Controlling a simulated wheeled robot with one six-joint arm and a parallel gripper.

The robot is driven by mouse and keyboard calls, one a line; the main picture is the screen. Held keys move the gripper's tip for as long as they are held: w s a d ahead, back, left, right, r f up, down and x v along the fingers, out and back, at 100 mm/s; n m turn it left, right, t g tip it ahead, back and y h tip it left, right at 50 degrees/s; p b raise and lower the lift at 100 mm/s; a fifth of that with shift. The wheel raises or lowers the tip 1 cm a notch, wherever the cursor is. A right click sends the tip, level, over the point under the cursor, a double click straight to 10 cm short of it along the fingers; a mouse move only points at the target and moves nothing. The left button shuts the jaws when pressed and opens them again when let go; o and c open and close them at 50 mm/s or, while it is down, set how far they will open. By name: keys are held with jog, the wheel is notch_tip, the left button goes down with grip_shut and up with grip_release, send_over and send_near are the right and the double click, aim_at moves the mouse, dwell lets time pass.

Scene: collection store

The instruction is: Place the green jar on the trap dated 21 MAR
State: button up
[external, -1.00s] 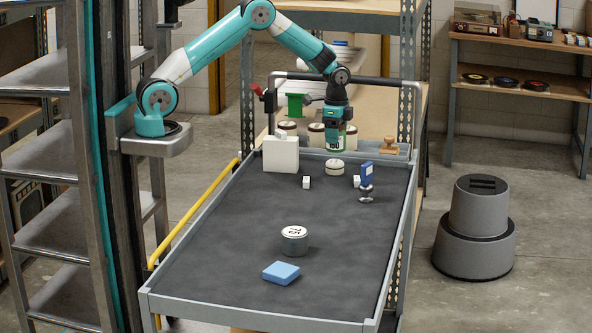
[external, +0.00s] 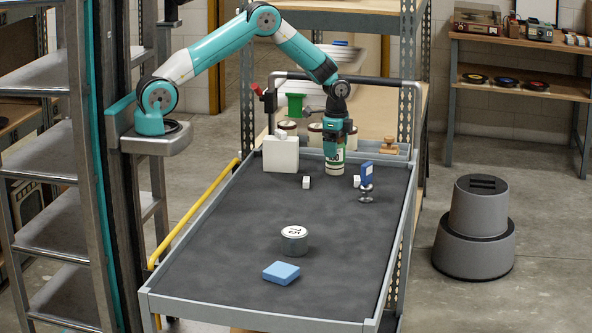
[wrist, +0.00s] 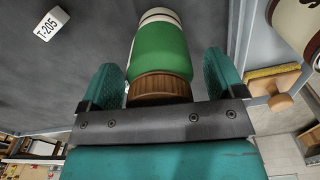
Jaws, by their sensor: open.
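The green jar (external: 337,157) stands upright near the far end of the dark cart top, apparently resting on a low cream round piece (external: 335,171), perhaps the trap; I can read no date on it. In the wrist view, the jar (wrist: 160,52) has a green body and a ribbed brown lid towards me. My gripper (external: 334,149) is open around the jar from above. In the wrist view, the fingers of my gripper (wrist: 160,80) stand apart on both sides of the jar, with gaps visible.
A white box (external: 281,156) stands left. A small white block (external: 306,182) lies nearer; the wrist view shows a T-205 tag (wrist: 50,24). A blue box (external: 366,173) and silver piece (external: 366,193) are right. A silver tin (external: 294,241) and blue block (external: 281,273) sit nearer.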

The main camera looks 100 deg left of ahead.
notch_tip(320, 180, up, 12)
jog(key=shift+r+b, duration=0.15)
jog(key=shift+b, duration=0.9)
jog(key=s+d+r+n+y, duration=0.1)
jog(key=s+d+r+n, duration=0.1)
jog(key=s+d+r, duration=0.3)
jog(key=s+d+r+n+y, duration=0.1)
jog(key=s+d+r+n, duration=0.25)
jog(key=s, duration=0.35)
jog(key=s+d+n+y, duration=0.1)
jog(key=s+d, duration=0.1)
jog(key=s, duration=0.5)
jog(key=s+d+n+y, duration=0.1)
jog(key=s+d+n, duration=0.1)
jog(key=s, duration=0.6)
jog(key=shift+d, duration=0.4)
jog(key=shift+s+r+n, duration=0.1)
jog(key=shift+n, duration=0.15)
